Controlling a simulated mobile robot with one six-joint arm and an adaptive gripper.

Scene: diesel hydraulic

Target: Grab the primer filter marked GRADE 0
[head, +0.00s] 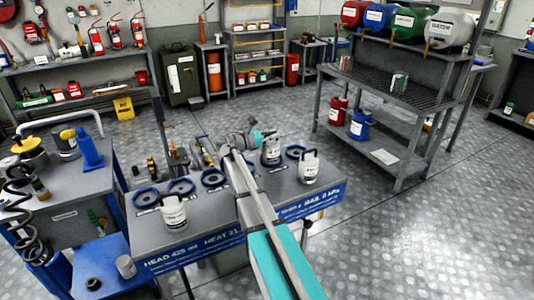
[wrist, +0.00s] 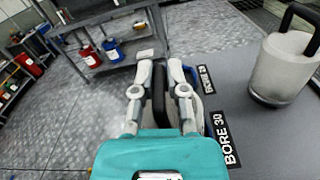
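White canisters with black handles stand on the grey bench: one at the front left (head: 172,212), one at the right (head: 308,168), and one at the back (head: 270,152). Their grade marks are too small to read. My gripper (head: 264,137) is at the top of the back canister. In the wrist view, my gripper's fingers (wrist: 159,68) stand on either side of a black handle (wrist: 158,95), close to it; whether they press on it is unclear. The body under that handle is hidden. Another white canister (wrist: 283,68) stands at the right of the wrist view.
Blue rings (head: 213,178) lie on the bench, with labels such as BORE 30 (wrist: 229,140) beside them. Small fittings stand at the bench's back left. A blue-topped side table (head: 100,262) adjoins at left. A metal rack (head: 385,95) with colored drums stands at right, across clear floor.

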